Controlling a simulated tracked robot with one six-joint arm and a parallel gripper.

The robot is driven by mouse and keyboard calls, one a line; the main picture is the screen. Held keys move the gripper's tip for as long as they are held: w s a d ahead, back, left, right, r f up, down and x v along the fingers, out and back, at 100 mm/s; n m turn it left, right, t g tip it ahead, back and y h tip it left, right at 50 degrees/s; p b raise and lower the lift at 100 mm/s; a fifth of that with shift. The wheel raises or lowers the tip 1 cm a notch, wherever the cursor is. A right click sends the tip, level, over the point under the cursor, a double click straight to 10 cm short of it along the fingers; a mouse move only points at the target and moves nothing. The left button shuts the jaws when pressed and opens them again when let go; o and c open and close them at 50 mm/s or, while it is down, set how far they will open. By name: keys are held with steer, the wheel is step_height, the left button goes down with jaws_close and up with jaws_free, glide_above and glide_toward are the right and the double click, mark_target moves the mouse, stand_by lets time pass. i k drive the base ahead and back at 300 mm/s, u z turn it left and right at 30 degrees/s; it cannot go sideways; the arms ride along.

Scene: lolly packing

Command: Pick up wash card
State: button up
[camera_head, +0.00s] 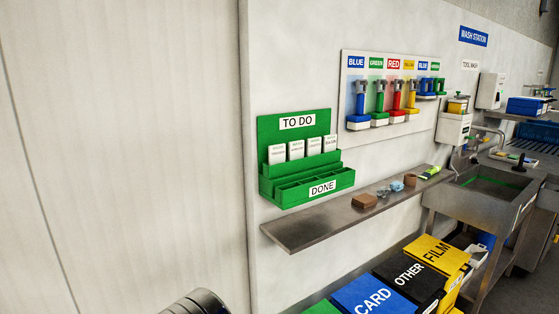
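A green wall rack (265,130) hangs on the pale wall, with a "TO DO" label (297,122) at the top and a "DONE" label (322,187) on the lower front. Several white cards (296,150) stand upright side by side in its upper row. Their print is too small to read, so I cannot tell which is the wash card. The lower row under them has open compartments that look empty. My gripper is not in view; only a dark rounded part, likely of my arm, shows at the bottom edge.
A steel shelf (310,229) juts out below the rack, with a brown block (364,201) and small items on it. Bins marked "CARD" (372,296), "OTHER" and "FILM" stand below. A tool board (430,60) and sink (487,190) are to the right.

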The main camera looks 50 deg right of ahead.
mark_target(277, 153)
steer(key=z, duration=0.4)
steer(key=i, duration=0.85)
steer(key=z, duration=0.3)
